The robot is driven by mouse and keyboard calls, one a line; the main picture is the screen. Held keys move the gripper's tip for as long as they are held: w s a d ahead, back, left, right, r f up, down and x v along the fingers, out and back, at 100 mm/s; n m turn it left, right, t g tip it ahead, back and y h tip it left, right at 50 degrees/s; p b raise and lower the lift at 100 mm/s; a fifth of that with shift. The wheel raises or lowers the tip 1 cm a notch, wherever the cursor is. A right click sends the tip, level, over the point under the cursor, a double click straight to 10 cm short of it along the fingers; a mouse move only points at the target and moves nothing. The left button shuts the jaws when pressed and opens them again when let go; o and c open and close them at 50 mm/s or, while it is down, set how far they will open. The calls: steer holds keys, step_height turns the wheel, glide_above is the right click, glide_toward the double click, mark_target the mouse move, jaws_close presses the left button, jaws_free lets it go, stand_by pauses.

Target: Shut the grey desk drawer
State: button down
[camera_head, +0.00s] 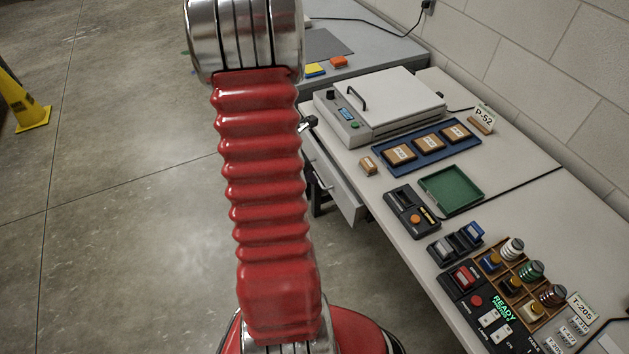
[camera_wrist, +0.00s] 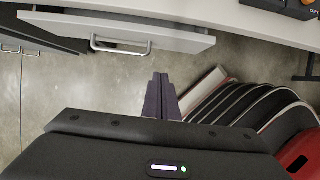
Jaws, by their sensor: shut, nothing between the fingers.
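The grey desk drawer (camera_head: 335,180) juts out from under the front edge of the long white desk, so it stands open. Its bar handle (camera_head: 318,178) is on the front panel. In the wrist view the drawer's grey front (camera_wrist: 180,41) spans the upper left, with the metal handle (camera_wrist: 121,46) on it. My gripper (camera_wrist: 161,82) is shut and empty, its fingertips below and right of the handle, apart from it. In the head view my red arm hides part of the drawer's surroundings, and I cannot make out the gripper clearly.
The desk (camera_head: 540,225) carries a lidded device (camera_head: 385,105), a blue tray (camera_head: 431,159), a green tray (camera_head: 450,190) and control boxes near its front edge.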

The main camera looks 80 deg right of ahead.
steer(key=shift+a+r, duration=0.1)
steer(key=shift+r, duration=0.2)
steer(key=shift+w, duration=0.15)
steer(key=w+a+f+n+g+h, duration=0.1)
steer(key=w+a+f+n+g, duration=0.2)
steer(key=f, duration=0.6)
steer(key=w+a+f+n+g, duration=0.2)
steer(key=w+a+f+g, duration=0.15)
steer(key=f, duration=0.65)
steer(key=w+d+r+m+g+h, duration=0.2)
steer(key=d+r+m+g+h, duration=0.2)
steer(key=r+h, duration=0.3)
steer(key=shift+d+r+m+h, duration=0.2)
steer(key=shift+d+m+h, duration=0.2)
steer(key=shift+d+m, duration=0.15)
steer(key=shift+s+d, duration=0.1)
steer(key=shift+d, duration=0.05)
